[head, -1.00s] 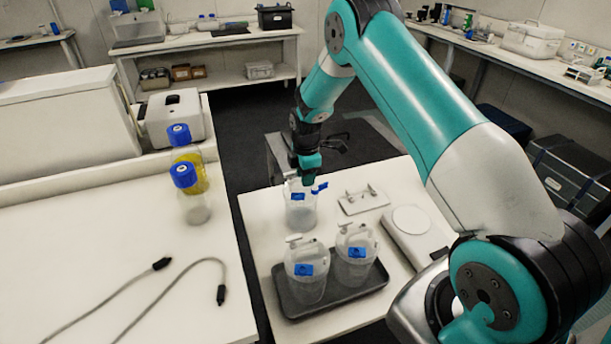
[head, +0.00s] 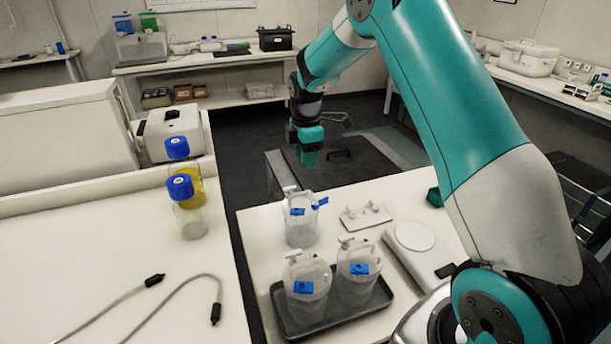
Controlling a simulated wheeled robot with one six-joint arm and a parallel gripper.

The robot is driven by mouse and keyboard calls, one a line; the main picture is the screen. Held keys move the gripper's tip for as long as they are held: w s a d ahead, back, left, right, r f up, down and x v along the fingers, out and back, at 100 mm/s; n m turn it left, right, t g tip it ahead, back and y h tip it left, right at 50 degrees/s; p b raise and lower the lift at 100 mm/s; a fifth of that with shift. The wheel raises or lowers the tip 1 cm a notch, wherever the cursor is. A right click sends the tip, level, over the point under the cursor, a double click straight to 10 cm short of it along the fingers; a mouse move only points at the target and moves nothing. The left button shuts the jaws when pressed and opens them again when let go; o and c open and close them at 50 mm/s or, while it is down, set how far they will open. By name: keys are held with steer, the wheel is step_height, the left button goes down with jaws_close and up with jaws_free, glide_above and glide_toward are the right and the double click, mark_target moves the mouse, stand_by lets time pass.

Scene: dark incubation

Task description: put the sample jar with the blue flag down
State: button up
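A clear sample jar with a blue flag (head: 301,222) stands upright on the white table, behind the dark tray. The blue flag (head: 320,203) sticks out at its upper right, and a blue label is on its front. My gripper (head: 308,160) is above and behind this jar, apart from it, with nothing visible in it. Its fingers are too small and dark to tell how far apart they are. Two similar jars with blue labels, the left jar (head: 307,300) and the right jar (head: 357,284), stand in the dark tray (head: 340,320).
A scale (head: 414,240) and a small white rack (head: 366,216) are right of the flagged jar. Two blue-capped bottles (head: 190,222) and a cable (head: 180,290) are on the left bench.

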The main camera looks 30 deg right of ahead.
steer(key=s+a+r+m+y, duration=0.1)
steer(key=s+a+r+m, duration=0.2)
steer(key=s+a+r, duration=0.8)
steer(key=s+a+r+m+y, duration=0.1)
steer(key=s+a+m, duration=0.2)
steer(key=s, duration=0.8)
steer(key=s+a+r+m+y, duration=0.2)
steer(key=s+a, duration=0.5)
steer(key=s, duration=0.5)
steer(key=shift+s+a+r+m, duration=0.2)
steer(key=shift+s+r+m, duration=0.1)
steer(key=shift+m, duration=0.1)
